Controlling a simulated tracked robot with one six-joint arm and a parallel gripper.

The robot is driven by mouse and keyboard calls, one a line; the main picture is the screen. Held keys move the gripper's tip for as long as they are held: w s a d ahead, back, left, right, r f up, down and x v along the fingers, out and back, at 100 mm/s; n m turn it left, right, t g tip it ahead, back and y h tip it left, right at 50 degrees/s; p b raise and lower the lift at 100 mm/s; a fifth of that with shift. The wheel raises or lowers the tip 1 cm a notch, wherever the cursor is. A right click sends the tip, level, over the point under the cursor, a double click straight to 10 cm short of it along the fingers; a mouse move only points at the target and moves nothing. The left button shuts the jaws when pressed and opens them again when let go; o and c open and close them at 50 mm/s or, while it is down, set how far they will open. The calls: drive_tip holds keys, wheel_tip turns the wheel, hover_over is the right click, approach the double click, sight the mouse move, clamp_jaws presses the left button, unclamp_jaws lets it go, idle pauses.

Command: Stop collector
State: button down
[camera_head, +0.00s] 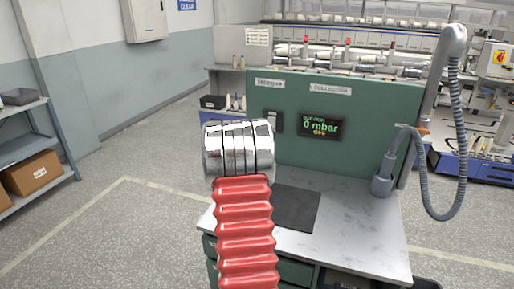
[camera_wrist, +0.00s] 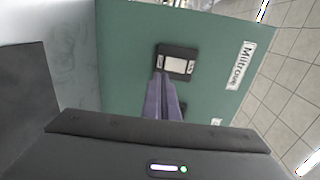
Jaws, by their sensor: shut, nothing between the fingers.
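The collector's green panel (camera_head: 365,135) stands at the back of the workbench. A dark switch plate (camera_head: 277,121) with a pale rocker is on its left part. A display (camera_head: 321,127) beside it reads 0 mbar and OFF. In the wrist view the switch plate (camera_wrist: 176,60) is in front of my gripper (camera_wrist: 160,78). The purple fingers are shut and empty, with their tips at the plate's lower edge. I cannot tell if they touch it. In the head view my arm hides the gripper.
A grey hose with a curved metal pipe (camera_head: 454,45) rises at the right of the workbench (camera_head: 365,225). A dark mat (camera_head: 297,207) lies on the bench top. Bobbins and a machine stand behind the panel. A blue shelf with boxes (camera_head: 30,172) is at the left.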

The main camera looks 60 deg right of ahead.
drive_tip(key=shift+s+a+f, duration=0.1)
drive_tip(key=shift+a, duration=0.6)
drive_tip(key=shift+s+a+f, duration=0.1)
drive_tip(key=shift+a, duration=0.6)
